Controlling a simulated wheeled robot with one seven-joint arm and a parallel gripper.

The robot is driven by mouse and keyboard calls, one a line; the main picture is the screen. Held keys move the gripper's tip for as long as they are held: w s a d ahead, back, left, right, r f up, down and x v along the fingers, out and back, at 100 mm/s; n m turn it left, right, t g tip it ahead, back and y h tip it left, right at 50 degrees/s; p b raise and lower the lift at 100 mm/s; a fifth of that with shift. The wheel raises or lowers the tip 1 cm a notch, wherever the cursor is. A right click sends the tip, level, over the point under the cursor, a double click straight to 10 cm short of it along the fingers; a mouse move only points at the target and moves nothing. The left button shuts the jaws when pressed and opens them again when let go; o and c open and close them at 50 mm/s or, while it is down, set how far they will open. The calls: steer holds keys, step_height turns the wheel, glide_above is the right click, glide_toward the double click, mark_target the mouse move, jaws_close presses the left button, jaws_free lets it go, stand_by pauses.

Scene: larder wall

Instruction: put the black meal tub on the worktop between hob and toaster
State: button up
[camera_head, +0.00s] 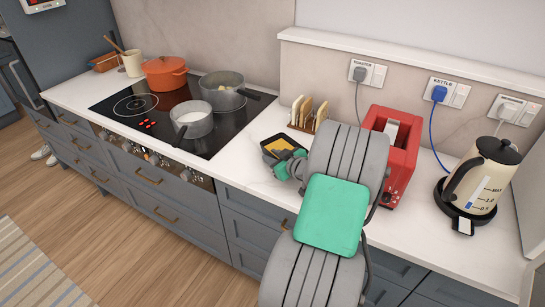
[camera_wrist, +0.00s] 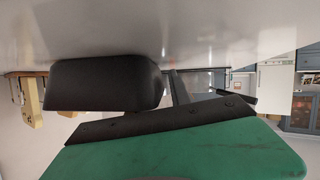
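The black meal tub (camera_head: 282,146), with yellow-orange food showing in it, is at the worktop (camera_head: 250,170) between the hob (camera_head: 185,110) and the red toaster (camera_head: 395,150). It looks level; whether it rests on the surface or is just above it is hard to tell. In the wrist view, which is upside down, the tub (camera_wrist: 105,85) appears as a dark block close to the worktop. My gripper (camera_head: 287,168) is right at the tub's near side, partly hidden by my arm. One dark finger shows beside the tub; its grip is unclear.
A toast rack (camera_head: 307,115) with bread stands just behind the tub. The cream kettle (camera_head: 480,178) is at the right. A grey saucepan (camera_head: 192,119), a larger pan (camera_head: 222,90) and an orange pot (camera_head: 165,72) stand on the hob. Free worktop lies left of the tub.

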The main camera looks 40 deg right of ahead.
steer(key=shift+r, duration=0.2)
steer(key=shift+s, duration=0.3)
steer(key=b+v, duration=0.1)
steer(key=v, duration=1)
steer(key=shift+s+r, duration=0.1)
steer(key=shift+s, duration=0.05)
steer(key=w+a, duration=0.1)
steer(key=a, duration=0.1)
steer(key=w+a+g+y, duration=0.1)
steer(key=a, duration=0.2)
steer(key=w+a+f+n+g+y, duration=0.1)
steer(key=w+a, duration=0.1)
steer(key=a, duration=0.1)
steer(key=w+a+n+g+y, duration=0.1)
steer(key=a+g, duration=0.3)
steer(key=a, duration=0.8)
steer(key=s+a+r+m+g+h, duration=0.1)
steer(key=s+a+g, duration=0.3)
steer(key=s+a, duration=0.6)
steer(key=a+r+m, duration=0.1)
steer(key=a, duration=0.3)
steer(key=shift+s+m, duration=0.25)
steer(key=shift+m, duration=0.05)
